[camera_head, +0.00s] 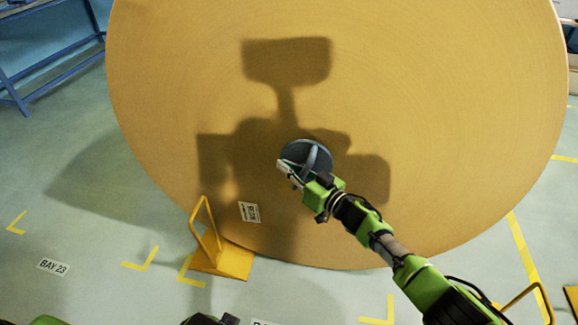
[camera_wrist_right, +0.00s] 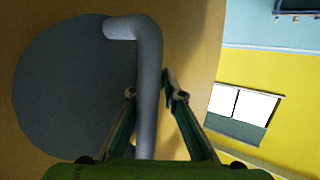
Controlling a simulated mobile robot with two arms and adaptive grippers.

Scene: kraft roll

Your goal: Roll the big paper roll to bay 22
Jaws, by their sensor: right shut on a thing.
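The big paper roll (camera_head: 430,120) stands on its rim, its tan flat face filling most of the head view. A grey round plug with a bar handle (camera_head: 311,158) sits in its centre; the handle also shows in the right wrist view (camera_wrist_right: 148,75). My right gripper (camera_head: 292,168) is shut on this handle, with a finger on each side of it in the wrist view (camera_wrist_right: 152,92). A small white label (camera_head: 249,212) is on the face. A floor label reads BAY 23 (camera_head: 53,266); no BAY 22 label is readable. My left gripper is not seen.
A yellow chock (camera_head: 236,263) with an upright loop handle stands at the roll's lower left edge. Another yellow loop handle (camera_head: 540,293) shows at lower right. Yellow floor marks (camera_head: 143,262) lie around. A blue rack (camera_head: 45,60) stands far left; floor between is clear.

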